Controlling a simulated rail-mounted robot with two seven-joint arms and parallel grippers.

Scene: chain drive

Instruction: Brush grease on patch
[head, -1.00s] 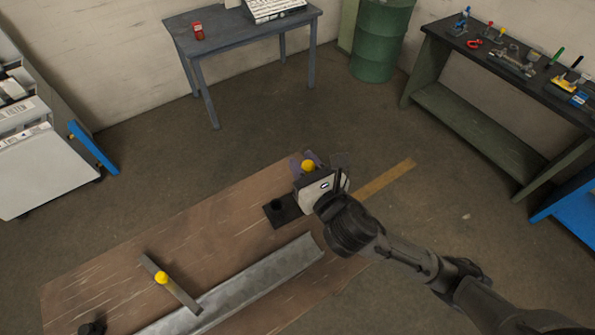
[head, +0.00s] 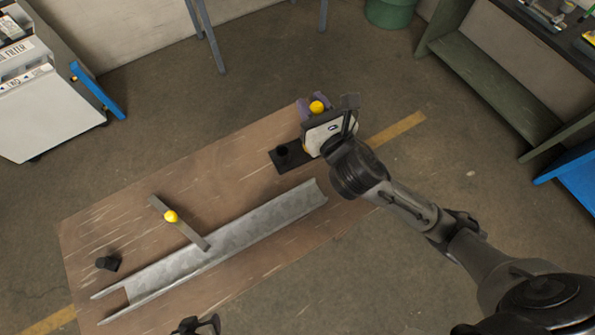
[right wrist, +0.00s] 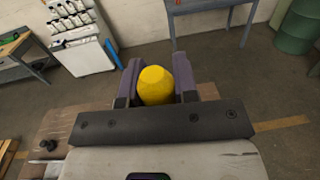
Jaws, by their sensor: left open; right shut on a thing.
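My right gripper (head: 312,105) is at the far right end of the brown tabletop, its purple fingers shut on a yellow rounded knob (head: 317,107). In the right wrist view the yellow knob (right wrist: 155,86) sits between both fingers (right wrist: 156,78); what is under it is hidden. My left gripper (head: 197,325) is partly in view at the bottom edge, open and empty, in front of the grey metal channel (head: 225,243). A flat bar (head: 190,232) with another yellow knob (head: 171,216) lies with one end at the channel. I cannot make out a brush head or a grease patch.
A black plate with a round socket (head: 284,158) lies beside my right gripper. A small black part (head: 107,263) is at the tabletop's left. A dark bench (head: 490,90) stands at right, a white cabinet (head: 50,110) at left.

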